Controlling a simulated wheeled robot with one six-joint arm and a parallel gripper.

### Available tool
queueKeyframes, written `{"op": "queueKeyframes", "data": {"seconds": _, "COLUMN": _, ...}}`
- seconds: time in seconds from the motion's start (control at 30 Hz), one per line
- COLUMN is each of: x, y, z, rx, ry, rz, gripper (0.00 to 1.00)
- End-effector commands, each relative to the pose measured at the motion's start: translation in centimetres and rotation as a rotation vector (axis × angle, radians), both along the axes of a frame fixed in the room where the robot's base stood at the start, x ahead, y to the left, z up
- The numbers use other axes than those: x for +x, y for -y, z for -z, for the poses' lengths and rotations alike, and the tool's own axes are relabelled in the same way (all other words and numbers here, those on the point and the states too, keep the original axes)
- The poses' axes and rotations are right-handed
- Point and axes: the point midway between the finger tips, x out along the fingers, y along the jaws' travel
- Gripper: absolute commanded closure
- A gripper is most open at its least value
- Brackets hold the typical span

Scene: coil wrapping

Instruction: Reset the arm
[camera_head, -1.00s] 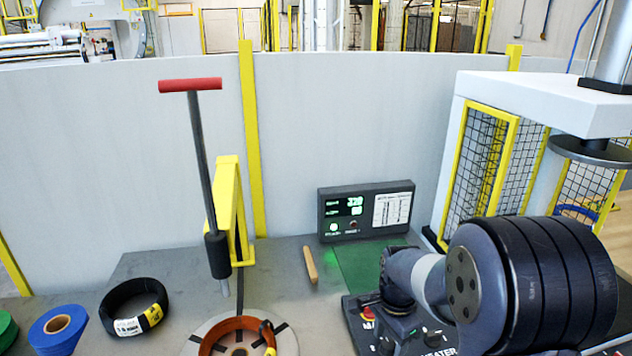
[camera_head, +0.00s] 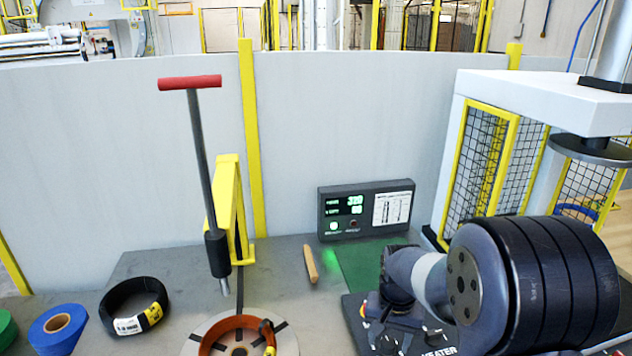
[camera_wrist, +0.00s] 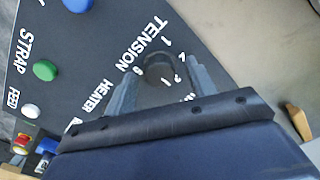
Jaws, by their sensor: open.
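My gripper (camera_wrist: 164,76) points down at a dark control panel (camera_wrist: 85,45). Its two grey fingers stand apart on either side of a dark round knob (camera_wrist: 158,70) under the word TENSION. I cannot tell whether the fingers touch the knob, and nothing shows lifted between them. In the head view my gripper (camera_head: 398,328) is low over the same panel, partly hidden by my own arm, which fills the lower right.
Left of the panel are a wooden-handled tool (camera_head: 311,264), an orange coil (camera_head: 236,335), a black coil (camera_head: 134,306) and blue tape (camera_head: 57,330). A red-handled lever (camera_head: 204,160) stands behind. A display box (camera_head: 366,210) and a caged press (camera_head: 490,150) are near my arm.

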Motion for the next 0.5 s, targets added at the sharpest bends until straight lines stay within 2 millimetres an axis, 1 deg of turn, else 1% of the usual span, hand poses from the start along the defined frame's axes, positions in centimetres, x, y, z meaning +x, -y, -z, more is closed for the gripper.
{"op": "queueKeyframes", "data": {"seconds": 0.5, "x": 0.01, "y": 0.0, "z": 0.01, "rx": 0.0, "ry": 0.0, "rz": -0.412, "gripper": 0.47}}
